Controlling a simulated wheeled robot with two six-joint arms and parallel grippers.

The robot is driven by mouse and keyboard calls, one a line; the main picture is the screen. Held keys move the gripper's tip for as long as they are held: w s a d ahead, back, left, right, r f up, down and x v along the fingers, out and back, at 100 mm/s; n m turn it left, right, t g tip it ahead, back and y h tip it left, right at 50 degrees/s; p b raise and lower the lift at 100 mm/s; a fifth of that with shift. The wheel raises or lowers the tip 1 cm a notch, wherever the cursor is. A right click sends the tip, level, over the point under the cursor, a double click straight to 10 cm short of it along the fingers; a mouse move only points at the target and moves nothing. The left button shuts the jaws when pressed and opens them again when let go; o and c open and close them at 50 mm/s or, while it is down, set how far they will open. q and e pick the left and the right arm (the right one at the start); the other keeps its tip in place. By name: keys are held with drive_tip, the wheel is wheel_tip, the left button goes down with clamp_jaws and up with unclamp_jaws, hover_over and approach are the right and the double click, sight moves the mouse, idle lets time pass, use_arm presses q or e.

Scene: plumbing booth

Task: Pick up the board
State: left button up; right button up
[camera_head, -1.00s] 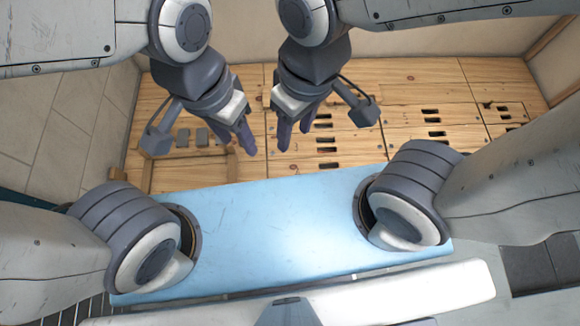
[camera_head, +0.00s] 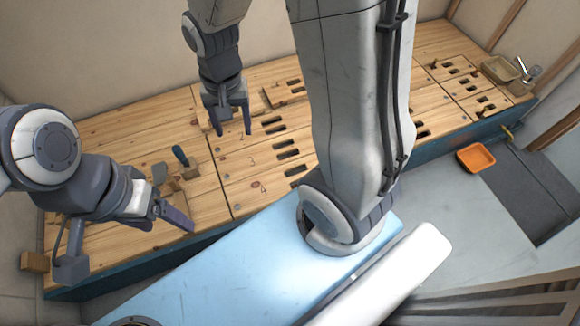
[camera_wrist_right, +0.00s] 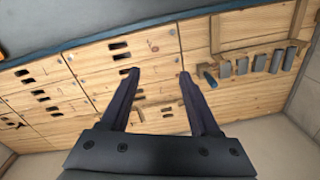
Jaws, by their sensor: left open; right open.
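Slotted wooden boards (camera_head: 275,165) lie flat on the workbench, with small numbers along their left side. They also show in the wrist view (camera_wrist_right: 100,70). I cannot tell which one is the task's board. My right gripper (camera_head: 232,128) is open and empty, pointing down over the back of the numbered board. In the wrist view its two fingers (camera_wrist_right: 159,75) stand apart with bare wood between and beyond them. My left gripper (camera_head: 188,221) is open and appears empty at the bench's left part, over plain wood near the front edge; its fingers are seen nearly edge-on.
A blue-handled tool (camera_head: 181,155) and grey blocks sit in a wooden rack between the grippers. My right arm hides the bench middle. A light blue surface (camera_head: 230,275) lies in front.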

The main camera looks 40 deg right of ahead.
drive_tip(key=w+d+f+m+b, duration=0.2)
drive_tip(key=d+f+m+b, duration=0.3)
drive_tip(key=f, duration=0.6)
drive_tip(key=w+d+f+m+b, duration=0.1)
drive_tip(key=d+f+m+b, duration=0.1)
drive_tip(key=d+f+b, duration=0.5)
drive_tip(key=m+b, duration=0.7)
drive_tip(key=b, duration=0.5)
hover_over(299, 176)
wheel_tip(299, 176, down, 22)
wheel_tip(299, 176, down, 5)
drive_tip(key=b, duration=0.3)
drive_tip(key=shift+s+r+b, duration=0.15)
drive_tip(key=shift+b, duration=0.15)
wheel_tip(299, 176, down, 5)
drive_tip(key=b, duration=0.5)
clamp_jaws()
drive_tip(key=shift+w+r, duration=0.1)
drive_tip(key=shift+w, duration=0.1)
